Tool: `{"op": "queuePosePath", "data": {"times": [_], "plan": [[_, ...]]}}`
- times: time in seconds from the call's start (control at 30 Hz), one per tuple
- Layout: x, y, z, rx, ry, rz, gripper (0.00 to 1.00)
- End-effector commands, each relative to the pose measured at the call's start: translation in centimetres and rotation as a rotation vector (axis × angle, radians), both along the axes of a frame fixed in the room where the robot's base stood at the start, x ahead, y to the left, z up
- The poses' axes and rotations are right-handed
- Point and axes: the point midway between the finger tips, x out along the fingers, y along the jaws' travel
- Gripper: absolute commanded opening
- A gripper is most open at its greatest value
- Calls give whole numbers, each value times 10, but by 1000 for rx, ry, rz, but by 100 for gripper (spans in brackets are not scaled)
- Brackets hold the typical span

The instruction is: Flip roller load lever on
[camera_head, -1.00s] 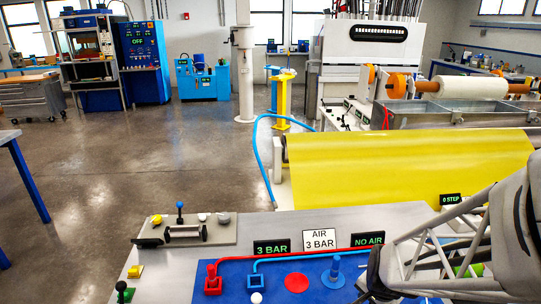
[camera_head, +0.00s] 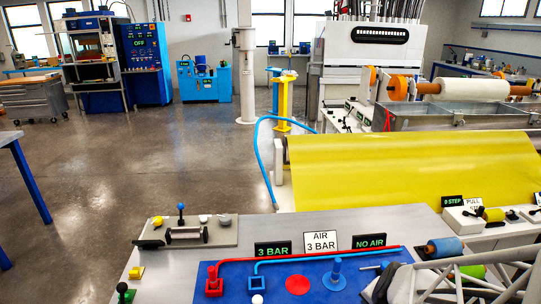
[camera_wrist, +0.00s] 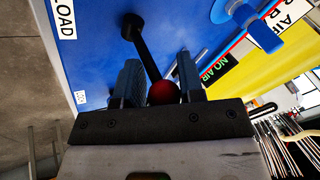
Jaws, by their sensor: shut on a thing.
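In the wrist view a black lever (camera_wrist: 147,56) with a red ball knob (camera_wrist: 163,92) stands out from a blue panel (camera_wrist: 95,55). A white label reading LOAD (camera_wrist: 63,18) is beside the lever. My gripper (camera_wrist: 157,68) has one finger on each side of the knob and is shut on it. The contact faces are partly hidden. In the head view the lever is not visible; my arm covers the lower right corner.
A blue plate (camera_head: 200,290) carries red and blue pipes, a red disc (camera_head: 297,285) and a blue post (camera_head: 335,272). Behind are signs reading 3 BAR (camera_head: 272,249) and NO AIR (camera_head: 370,241). A yellow sheet (camera_head: 400,175) lies beyond. Open floor is at left.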

Motion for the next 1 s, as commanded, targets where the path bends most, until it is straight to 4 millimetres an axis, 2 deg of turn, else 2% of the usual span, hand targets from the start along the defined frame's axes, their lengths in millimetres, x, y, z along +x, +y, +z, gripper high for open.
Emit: {"op": "queuePosePath", "data": {"times": [1.0], "plan": [[-11,0,0,1,-163,-2,0]]}}
